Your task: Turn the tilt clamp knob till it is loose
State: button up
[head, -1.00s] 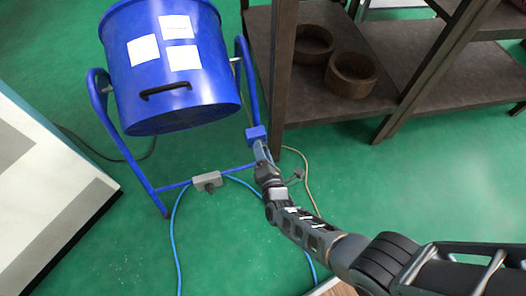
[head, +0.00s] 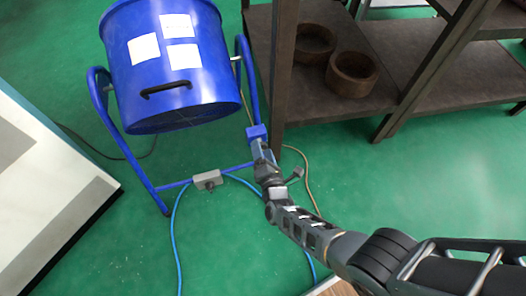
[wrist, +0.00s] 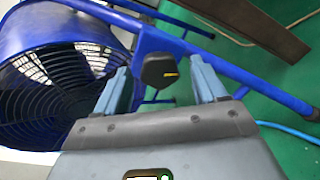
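The tilt clamp knob (wrist: 158,70) is black and faceted with a short yellow mark. It sits on a blue bracket on the blue tube frame (wrist: 225,66) in the wrist view. My gripper (wrist: 160,72) is open, with one finger to the left and one to the right of the knob. Gaps show between the knob and both fingers; I cannot tell how deep the knob lies between them. In the head view my gripper (head: 262,151) is just below the blue bracket (head: 257,132) on the frame's right leg, and the knob is hidden.
The blue drum fan (head: 175,95) hangs in its frame left of my gripper. A dark shelf (head: 320,105) with two round brown bowls stands to the right. A grey box (head: 207,179) and a blue cable (head: 177,235) are low by the frame.

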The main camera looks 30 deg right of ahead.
jog(key=shift+s, duration=0.1)
jog(key=p+v, duration=0.3)
jog(key=v, duration=0.4)
jog(key=shift+s, duration=0.3)
